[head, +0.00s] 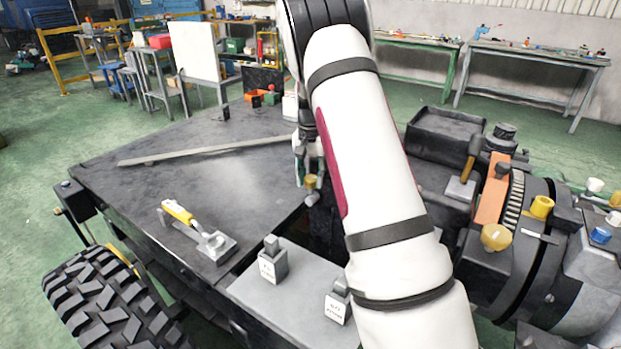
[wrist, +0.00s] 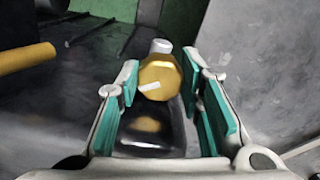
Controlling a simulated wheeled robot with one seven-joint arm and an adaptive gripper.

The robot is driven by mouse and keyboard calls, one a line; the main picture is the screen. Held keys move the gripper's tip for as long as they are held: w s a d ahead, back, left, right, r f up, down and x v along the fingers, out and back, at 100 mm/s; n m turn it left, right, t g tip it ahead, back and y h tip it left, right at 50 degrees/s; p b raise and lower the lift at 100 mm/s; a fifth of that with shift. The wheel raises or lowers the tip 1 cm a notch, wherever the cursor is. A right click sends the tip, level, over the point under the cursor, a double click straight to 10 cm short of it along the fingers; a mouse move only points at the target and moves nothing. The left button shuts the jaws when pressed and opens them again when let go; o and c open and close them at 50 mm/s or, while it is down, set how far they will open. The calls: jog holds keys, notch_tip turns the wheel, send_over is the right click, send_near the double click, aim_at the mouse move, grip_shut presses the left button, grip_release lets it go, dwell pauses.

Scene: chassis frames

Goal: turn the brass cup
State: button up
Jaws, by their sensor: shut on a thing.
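The brass cup (wrist: 160,79) is a rounded, faceted yellow piece with a white mark on its face, seen between the teal finger pads in the wrist view. A pale grey knob shows just beyond it. My gripper (wrist: 160,72) is shut on the cup, with one pad at each side. In the head view the brass cup (head: 311,182) is small, just below my gripper (head: 310,170), and partly hidden by my arm. What lies behind my arm cannot be seen.
A dark table (head: 110,180) bears a long bar (head: 200,151) and a yellow-handled clamp (head: 180,212). Two labelled grey blocks (head: 272,265) stand in front. Machinery with a geared ring (head: 513,200) and other yellow caps (head: 495,237) is at right. A yellow rod (wrist: 25,57) lies left in the wrist view.

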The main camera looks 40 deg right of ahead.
aim_at(310, 178)
jog(key=m, duration=0.5)
jog(key=shift+w, duration=0.1)
jog(key=shift+m, duration=0.3)
dwell(0.4)
jog(key=o, duration=1.2)
jog(key=shift+c, duration=0.2)
jog(key=shift+r, duration=0.15)
notch_tip(310, 178, up, 12)
